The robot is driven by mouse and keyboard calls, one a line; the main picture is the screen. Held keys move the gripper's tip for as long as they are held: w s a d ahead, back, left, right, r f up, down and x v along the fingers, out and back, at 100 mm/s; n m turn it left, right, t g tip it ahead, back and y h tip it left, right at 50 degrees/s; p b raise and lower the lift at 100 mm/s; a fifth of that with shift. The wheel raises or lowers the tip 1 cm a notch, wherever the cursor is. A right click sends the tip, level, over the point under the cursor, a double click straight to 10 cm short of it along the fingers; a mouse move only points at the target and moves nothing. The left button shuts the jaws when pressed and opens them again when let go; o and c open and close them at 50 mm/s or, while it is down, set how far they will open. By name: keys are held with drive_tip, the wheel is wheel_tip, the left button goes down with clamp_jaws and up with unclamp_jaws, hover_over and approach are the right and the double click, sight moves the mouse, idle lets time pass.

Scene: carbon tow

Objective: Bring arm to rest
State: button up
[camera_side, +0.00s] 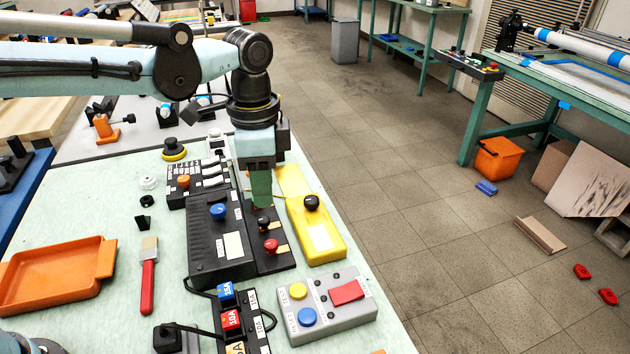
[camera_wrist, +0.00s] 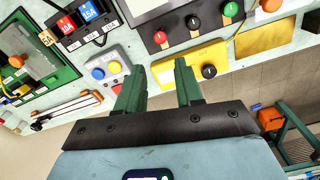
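My gripper (camera_side: 261,196) points down over the workbench, above the black panel with small knobs and beside the yellow box (camera_side: 320,236). In the wrist view, the two green fingers of my gripper (camera_wrist: 158,76) stand apart with nothing between them. The yellow box (camera_wrist: 190,76) with its black knob lies just beyond the fingertips there. I cannot tell the exact height of the fingertips above the panel.
A grey button box (camera_side: 328,305) sits at the front right edge. A black box with a blue knob (camera_side: 218,211), a red-handled brush (camera_side: 148,285) and an orange tray (camera_side: 55,285) lie to the left.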

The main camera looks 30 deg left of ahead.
drive_tip(key=shift+a, duration=0.1)
drive_tip(key=s+a+n+t, duration=0.3)
drive_tip(key=s+a+n, duration=0.2)
drive_tip(key=a, duration=0.3)
drive_tip(key=s+a+n+t, duration=0.4)
drive_tip(key=s+a+n, duration=0.1)
drive_tip(key=a, duration=0.3)
drive_tip(key=shift+f+n, duration=0.4)
drive_tip(key=shift+n, duration=0.3)
idle(0.4)
